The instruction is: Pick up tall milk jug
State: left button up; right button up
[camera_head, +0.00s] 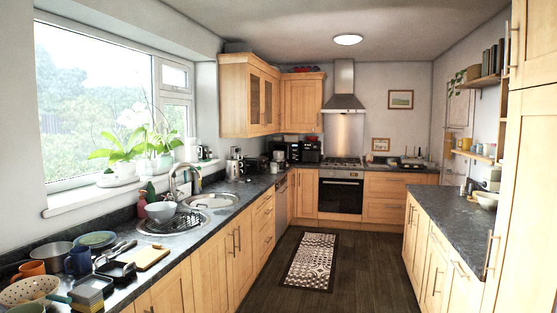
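I cannot make out a tall milk jug for certain. A tall white vessel (191,150) stands on the window sill beside the plants, and it is too small to tell whether it is a jug. A blue mug (78,262) and an orange mug (31,270) stand on the left counter, near the front. Neither of my grippers shows in the head view.
The left counter holds round sinks, a bowl (160,211), a colander (30,291), a pan (52,254) and a cutting board (146,257). The right counter (447,221) is mostly clear. A patterned rug (311,260) lies on the open floor between the counters.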

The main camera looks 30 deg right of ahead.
aim_at(274, 165)
jog(key=i+l+z, duration=0.15)
jog(key=z, duration=0.25)
jog(key=i+l+z, duration=0.15)
jog(key=z, duration=0.25)
jog(key=i+z, duration=0.25)
jog(key=z, duration=0.15)
jog(key=i, duration=8)
jog(key=i+u, duration=0.2)
jog(key=i, duration=0.25)
jog(key=i+l+u, duration=0.15)
jog(key=i, duration=0.25)
jog(key=i+l+u, duration=0.2)
jog(key=i, duration=0.2)
jog(key=i+l+u, duration=0.15)
jog(key=i+l, duration=0.15)
jog(key=i, duration=0.1)
